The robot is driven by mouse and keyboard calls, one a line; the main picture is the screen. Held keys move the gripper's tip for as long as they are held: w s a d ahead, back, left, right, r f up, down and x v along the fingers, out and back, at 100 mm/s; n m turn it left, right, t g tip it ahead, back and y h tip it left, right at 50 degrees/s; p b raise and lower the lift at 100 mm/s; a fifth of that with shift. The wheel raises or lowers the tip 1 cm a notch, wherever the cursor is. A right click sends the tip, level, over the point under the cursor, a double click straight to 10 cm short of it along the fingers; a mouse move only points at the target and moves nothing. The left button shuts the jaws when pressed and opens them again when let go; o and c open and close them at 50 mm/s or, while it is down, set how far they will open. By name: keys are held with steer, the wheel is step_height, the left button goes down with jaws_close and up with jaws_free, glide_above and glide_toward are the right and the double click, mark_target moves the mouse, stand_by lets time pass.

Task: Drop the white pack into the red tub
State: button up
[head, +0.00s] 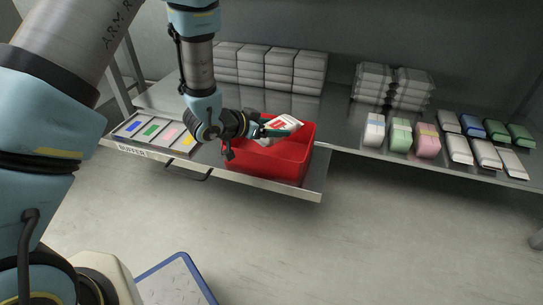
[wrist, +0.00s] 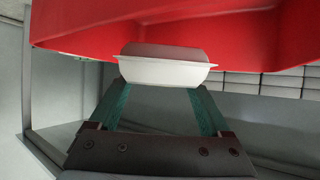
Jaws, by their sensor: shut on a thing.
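The red tub (head: 268,166) stands on the pull-out shelf at the middle of the head view. It also fills the top of the wrist view (wrist: 240,38). My gripper (head: 275,131) is at the tub's upper opening, with its green fingers shut on the white pack (head: 289,123). The pack has a red mark on it and is tilted in the head view. In the wrist view the white pack (wrist: 165,70) sits between the fingertips, with the red tub wall behind it. How far the pack is above the tub floor cannot be told.
A buffer tray (head: 150,136) with several coloured packs lies left of the tub. Stacked grey blocks (head: 265,68) and wrapped stacks (head: 392,84) stand at the back. Coloured packs (head: 400,136) line the right shelf.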

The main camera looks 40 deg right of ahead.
steer(key=shift+f, duration=0.1)
steer(key=o, duration=1.2)
steer(key=shift+p+v, duration=1.75)
steer(key=shift+v, duration=3.65)
steer(key=shift+w+a, duration=0.1)
steer(key=shift+w, duration=0.05)
